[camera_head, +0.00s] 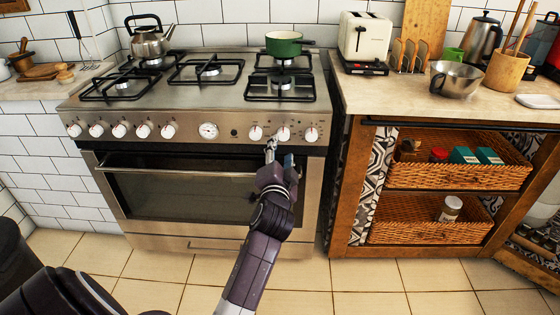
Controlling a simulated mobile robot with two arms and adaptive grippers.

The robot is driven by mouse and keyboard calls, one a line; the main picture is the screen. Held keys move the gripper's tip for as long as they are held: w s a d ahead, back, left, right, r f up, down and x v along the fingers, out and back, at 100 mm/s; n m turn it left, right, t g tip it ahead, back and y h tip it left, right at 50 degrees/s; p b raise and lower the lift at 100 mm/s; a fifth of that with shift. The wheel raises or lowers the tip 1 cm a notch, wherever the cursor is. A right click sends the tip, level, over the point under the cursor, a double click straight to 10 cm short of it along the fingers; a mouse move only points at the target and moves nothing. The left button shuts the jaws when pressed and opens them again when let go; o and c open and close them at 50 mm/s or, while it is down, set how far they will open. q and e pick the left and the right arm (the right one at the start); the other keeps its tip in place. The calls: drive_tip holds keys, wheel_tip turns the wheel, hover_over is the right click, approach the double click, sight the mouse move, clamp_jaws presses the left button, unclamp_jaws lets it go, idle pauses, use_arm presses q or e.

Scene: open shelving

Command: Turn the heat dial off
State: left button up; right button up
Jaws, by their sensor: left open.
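The stove (205,140) has a steel front panel with a row of white-faced dials. One group of several dials (119,130) is on the left and three are on the right: a left one (256,132), a middle one (283,133) and a right one (311,134). Which is the heat dial, and how each is turned, I cannot tell. My left gripper (272,148) is open and empty, just below and in front of the middle right-hand dial. Whether it touches it I cannot tell. My right gripper is out of view.
A green pot (284,44) and a steel kettle (149,42) stand on the hob. The oven door handle (180,172) runs below the panel. The counter at right holds a toaster (364,40) and a metal bowl (456,79). Tiled floor (370,285) is clear in front.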

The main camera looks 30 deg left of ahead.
use_arm(q)
drive_tip(key=v, duration=0.5)
drive_tip(key=shift+s+d, duration=0.1)
idle(0.3)
